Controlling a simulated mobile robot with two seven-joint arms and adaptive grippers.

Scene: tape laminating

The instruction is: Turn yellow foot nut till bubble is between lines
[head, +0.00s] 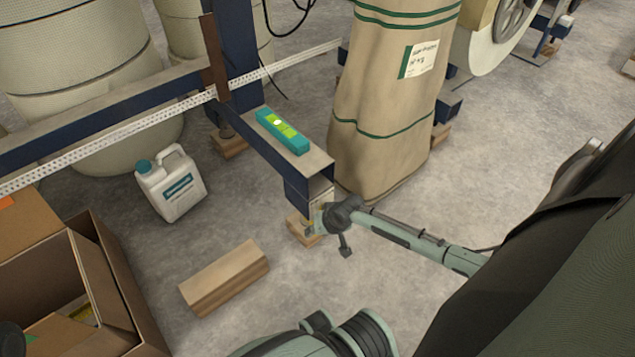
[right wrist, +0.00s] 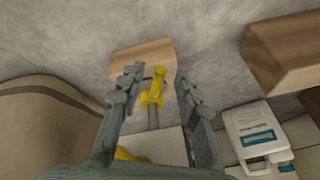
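A teal spirit level (head: 283,132) lies on top of the blue beam end in the head view. Its vial is yellow-green with a pale spot; the bubble's place against the lines is too small to tell. The yellow foot nut (right wrist: 153,92) sits on a threaded rod above a wooden block in the right wrist view. My right gripper (right wrist: 158,80) is open, with one finger on each side of the nut and gaps visible. In the head view my right gripper (head: 332,217) is at the foot under the beam end and mostly hides the nut.
A loose wooden block (head: 224,278) and a white jug (head: 171,183) stand on the concrete floor. A tall beige sack (head: 385,110) is close behind the foot. Cardboard boxes (head: 105,285) stand at the lower left.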

